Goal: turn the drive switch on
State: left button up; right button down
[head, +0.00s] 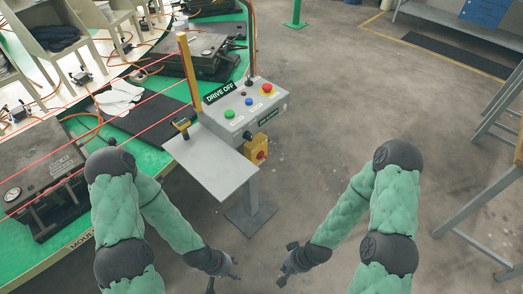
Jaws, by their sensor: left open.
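A grey control box (240,113) stands on a pedestal in the middle, with a black sign reading DRIVE OFF (219,92) at its back edge. A yellow rotary switch with a red knob (262,155) is on its lower front right side; the knob's exact angle is too small to tell. The box top carries a green button (229,114), a blue button (249,102) and a red mushroom button (267,88) on yellow. My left gripper (225,275) is open and empty, below the box near the bottom edge. My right gripper (283,268) looks open and empty, below and right of the switch.
A grey shelf plate (210,165) juts out in front of the box, with a yellow-black device (181,126) at its corner. Red lines cross the green carousel table (152,158) at left, beside a yellow post (188,70). Bare floor lies right of the pedestal; grey frames stand far right.

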aim_at(260, 156)
jog(key=i+j+u, duration=0.15)
jog(key=i+j, duration=0.7)
jog(key=i, duration=0.1)
